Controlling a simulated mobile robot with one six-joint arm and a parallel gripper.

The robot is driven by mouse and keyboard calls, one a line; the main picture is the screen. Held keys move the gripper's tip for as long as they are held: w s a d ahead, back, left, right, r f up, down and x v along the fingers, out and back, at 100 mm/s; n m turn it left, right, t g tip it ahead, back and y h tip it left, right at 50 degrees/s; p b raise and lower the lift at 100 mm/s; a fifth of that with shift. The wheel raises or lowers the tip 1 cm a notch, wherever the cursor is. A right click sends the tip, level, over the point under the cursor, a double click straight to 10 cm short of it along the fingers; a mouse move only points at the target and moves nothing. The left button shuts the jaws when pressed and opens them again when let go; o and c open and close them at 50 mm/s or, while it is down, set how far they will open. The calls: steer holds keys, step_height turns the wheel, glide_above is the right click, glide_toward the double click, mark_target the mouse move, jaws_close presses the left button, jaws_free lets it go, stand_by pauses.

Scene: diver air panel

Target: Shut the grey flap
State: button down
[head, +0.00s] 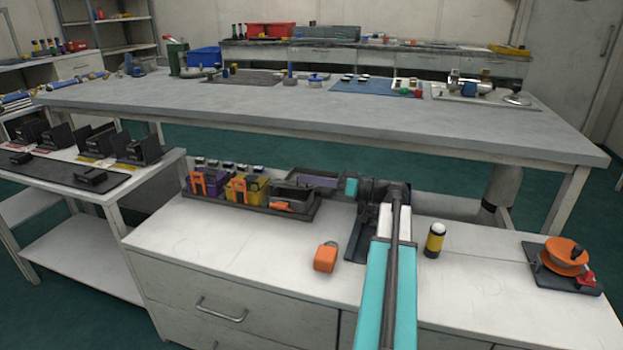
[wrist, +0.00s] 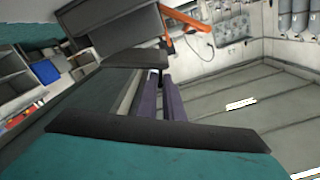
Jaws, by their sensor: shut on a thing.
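A dark tray (head: 262,212) on the white counter holds a purple box (head: 205,186), a yellow box (head: 250,190) and a dark grey box (head: 292,195) with an orange latch (head: 283,206). The grey flap (head: 316,181), purplish in this light, stands open at the grey box's back right; its hinge cannot be made out. My gripper (head: 350,187) is at the flap's right end. The grey box and orange latch show beyond.
An orange block (head: 326,257) and a yellow-black cylinder (head: 434,241) stand near my arm. An orange reel (head: 566,256) sits at the far right. A long grey workbench (head: 300,110) stands behind. The counter between cylinder and reel is clear.

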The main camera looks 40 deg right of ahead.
steer(key=shift+s+a+f, duration=0.2)
steer(key=shift+a+f, duration=0.15)
steer(key=shift+f, duration=0.25)
steer(key=c, duration=1.9)
jaws_free()
steer(key=shift+r, duration=0.1)
steer(key=shift+s+d, duration=0.25)
steer(key=shift+s, duration=0.1)
steer(key=p+v, duration=0.1)
steer(key=v, duration=0.5)
steer(key=shift+s+p, duration=0.25)
steer(key=shift+p, duration=0.1)
steer(key=shift+d, duration=0.15)
